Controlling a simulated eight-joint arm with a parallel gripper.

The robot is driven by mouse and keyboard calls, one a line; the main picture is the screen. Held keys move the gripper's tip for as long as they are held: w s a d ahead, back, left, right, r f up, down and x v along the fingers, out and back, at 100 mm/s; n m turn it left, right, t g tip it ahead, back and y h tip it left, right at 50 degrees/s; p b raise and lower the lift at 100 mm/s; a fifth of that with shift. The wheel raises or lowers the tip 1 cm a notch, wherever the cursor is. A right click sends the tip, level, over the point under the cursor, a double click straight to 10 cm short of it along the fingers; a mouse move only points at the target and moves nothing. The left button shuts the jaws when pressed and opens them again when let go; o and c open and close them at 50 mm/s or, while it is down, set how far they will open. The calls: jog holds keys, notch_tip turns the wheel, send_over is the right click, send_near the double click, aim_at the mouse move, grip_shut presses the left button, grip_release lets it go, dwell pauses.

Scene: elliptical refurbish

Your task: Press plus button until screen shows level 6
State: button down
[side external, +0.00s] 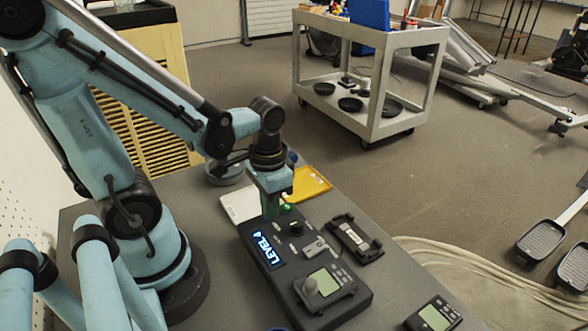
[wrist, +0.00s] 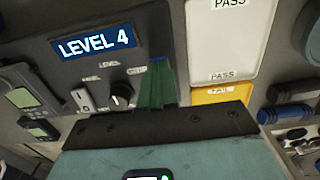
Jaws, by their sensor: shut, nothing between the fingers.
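The dark console box (side external: 343,308) lies on the grey workbench. Its blue screen (side external: 263,249) reads LEVEL 4; the screen is also readable in the wrist view (wrist: 95,43). My gripper (side external: 271,212) is shut and empty, pointing down at the far end of the console, beyond the screen. In the wrist view its green fingers (wrist: 156,76) are together beside the black knob (wrist: 121,97). The plus button cannot be made out; the fingers seem to cover that area. Whether the tips touch the panel is unclear.
A handheld meter (side external: 322,284) rests on the console's near end. A black cradle (side external: 355,238) lies to its right. White PASS (wrist: 222,40) and yellow FAIL (wrist: 221,94) trays lie behind. Another meter (side external: 434,317) is at the front.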

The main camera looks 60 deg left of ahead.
jog(key=shift+s+f, duration=0.1)
jog(key=shift+f, duration=0.1)
notch_tip(320, 180, up, 8)
jog(key=shift+w+r, duration=0.2)
jog(key=shift+r, duration=0.05)
dwell(0.6)
dwell(2.5)
jog(key=shift+s+a+r+m+t+h, duration=0.15)
jog(key=shift+r+t+h, duration=0.4)
jog(key=shift+t+h, duration=0.55)
jog(key=shift+s+a+r+m+t+h, duration=0.15)
jog(key=shift+r+t+h, duration=0.4)
jog(key=shift+t+h, duration=0.55)
jog(key=shift+s+a+r+t+h, duration=0.2)
jog(key=shift+r+t+h, duration=0.35)
jog(key=shift+t+h, duration=0.55)
jog(key=shift+f, duration=4.4)
